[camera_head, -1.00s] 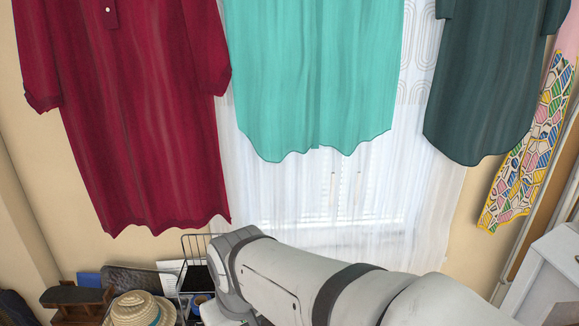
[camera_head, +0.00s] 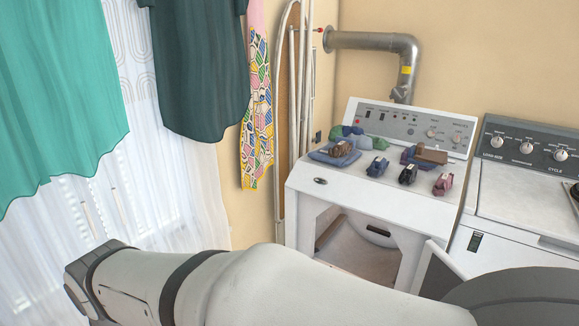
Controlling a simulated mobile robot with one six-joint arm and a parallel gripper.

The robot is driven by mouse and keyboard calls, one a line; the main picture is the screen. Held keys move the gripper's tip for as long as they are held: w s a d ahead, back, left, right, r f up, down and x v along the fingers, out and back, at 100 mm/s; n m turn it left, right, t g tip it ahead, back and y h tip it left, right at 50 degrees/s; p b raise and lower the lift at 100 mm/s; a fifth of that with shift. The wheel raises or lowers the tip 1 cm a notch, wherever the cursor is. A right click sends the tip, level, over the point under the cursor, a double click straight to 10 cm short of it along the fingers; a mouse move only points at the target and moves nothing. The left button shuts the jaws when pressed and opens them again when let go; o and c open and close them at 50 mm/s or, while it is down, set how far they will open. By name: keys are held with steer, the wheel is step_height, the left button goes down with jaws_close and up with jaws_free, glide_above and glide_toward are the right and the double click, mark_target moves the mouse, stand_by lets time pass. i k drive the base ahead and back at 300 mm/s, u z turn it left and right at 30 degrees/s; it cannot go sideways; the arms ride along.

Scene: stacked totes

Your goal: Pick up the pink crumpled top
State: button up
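I cannot pick out a pink crumpled top with certainty in the camera_head view. A small pinkish item (camera_head: 443,184) lies at the right front of the white dryer's top, too small to tell what it is. Pale pink cloth (camera_head: 256,18) shows at the upper end of a hanging patterned garment. My arm crosses the bottom of the view, with a grey-banded joint at the lower left. My gripper is not in view.
The white dryer (camera_head: 405,212) has its front door open. Several small dark items and folded cloths (camera_head: 335,152) lie on its top. A washer (camera_head: 520,205) stands to its right. Teal (camera_head: 55,90) and dark green (camera_head: 200,70) garments hang at left.

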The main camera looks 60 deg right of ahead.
mark_target(444, 182)
steer(key=z, duration=3.1)
steer(key=i, duration=1.65)
